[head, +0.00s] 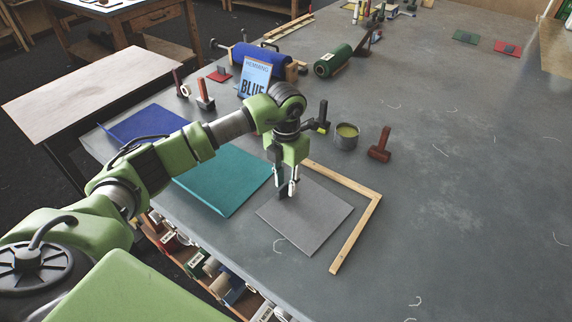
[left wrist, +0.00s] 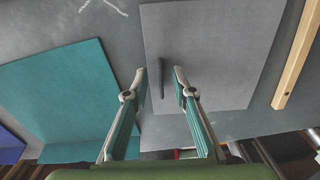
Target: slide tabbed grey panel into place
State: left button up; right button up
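The grey panel (head: 320,220) lies flat on the table, inside the corner of an L-shaped wooden strip (head: 357,234), with a gap to the strip's right arm. Its dark raised tab (left wrist: 161,78) shows in the left wrist view. My left gripper (head: 288,190) is over the panel's upper left part, pointing down. In the left wrist view my left gripper (left wrist: 160,82) is open, its fingers on both sides of the tab, the tab nearer the left finger. In the head view the gripper hides the tab. My right gripper is not in view.
A teal panel (head: 225,175) and a blue panel (head: 145,125) lie left of the grey one. A tin (head: 346,137) and a brown block tool (head: 380,145) stand beyond the strip. Fabric rolls, including a green one (head: 333,60), lie farther back. The table's right side is mostly clear.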

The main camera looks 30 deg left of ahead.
aim_at(304, 191)
pick_arm(q)
jog(key=shift+f, duration=0.6)
grip_shut()
jog(key=shift+n, duration=0.7)
jog(key=shift+w+d+b, duration=0.4)
jog(key=shift+w+d, duration=0.35)
jog(key=shift+d, duration=0.3)
jog(key=shift+w+d+b, duration=0.35)
jog(key=shift+w+d, duration=0.4)
jog(key=shift+d, duration=0.3)
